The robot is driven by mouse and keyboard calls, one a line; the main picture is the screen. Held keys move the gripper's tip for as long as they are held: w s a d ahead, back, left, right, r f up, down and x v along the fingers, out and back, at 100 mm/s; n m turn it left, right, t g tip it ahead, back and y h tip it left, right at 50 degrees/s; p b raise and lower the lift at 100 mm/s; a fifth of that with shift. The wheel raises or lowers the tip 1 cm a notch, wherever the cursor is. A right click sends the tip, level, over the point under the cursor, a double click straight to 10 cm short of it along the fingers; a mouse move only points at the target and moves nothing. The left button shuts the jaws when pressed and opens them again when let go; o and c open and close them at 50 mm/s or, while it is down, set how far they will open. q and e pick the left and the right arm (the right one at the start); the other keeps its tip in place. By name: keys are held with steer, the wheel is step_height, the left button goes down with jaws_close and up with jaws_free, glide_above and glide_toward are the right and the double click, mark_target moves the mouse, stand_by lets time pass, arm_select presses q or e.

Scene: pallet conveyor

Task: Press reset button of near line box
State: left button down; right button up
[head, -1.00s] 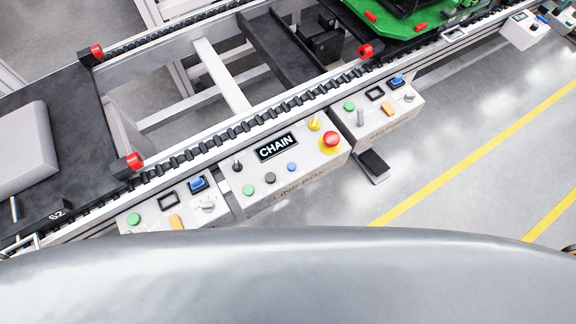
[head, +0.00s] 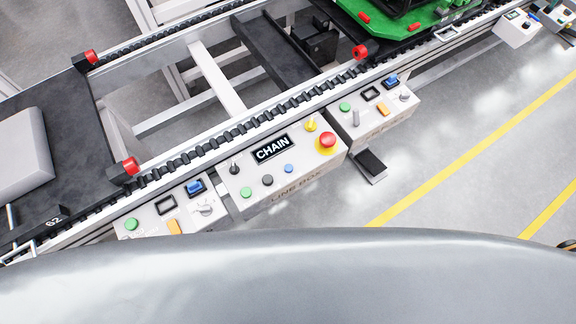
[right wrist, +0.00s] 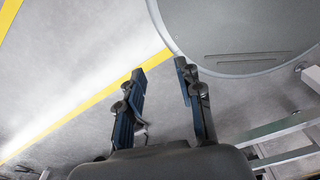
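The line box (head: 250,208) is a white box on the near side of the conveyor, with a "CHAIN" display (head: 272,149). Its top carries a green button (head: 246,192), a dark button (head: 267,180), a blue button (head: 289,168), a black knob (head: 234,168), a yellow knob (head: 310,125) and a red mushroom button (head: 327,141) on yellow. I cannot read which button is the reset. My right gripper (right wrist: 160,71) is open and empty over the floor in the right wrist view; no box shows there. My left gripper is not in view.
Smaller control boxes flank the line box on the left (head: 150,219) and right (head: 372,122). The conveyor rail (head: 200,150) runs behind, with red-capped stops. A green pallet (head: 400,22) sits at top right. Yellow-lined floor (head: 440,180) is open on the right.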

steer(key=shift+w, duration=0.1)
jaws_close()
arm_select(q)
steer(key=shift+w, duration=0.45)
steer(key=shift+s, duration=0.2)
arm_select(e)
steer(key=shift+d, duration=0.1)
stand_by(0.4)
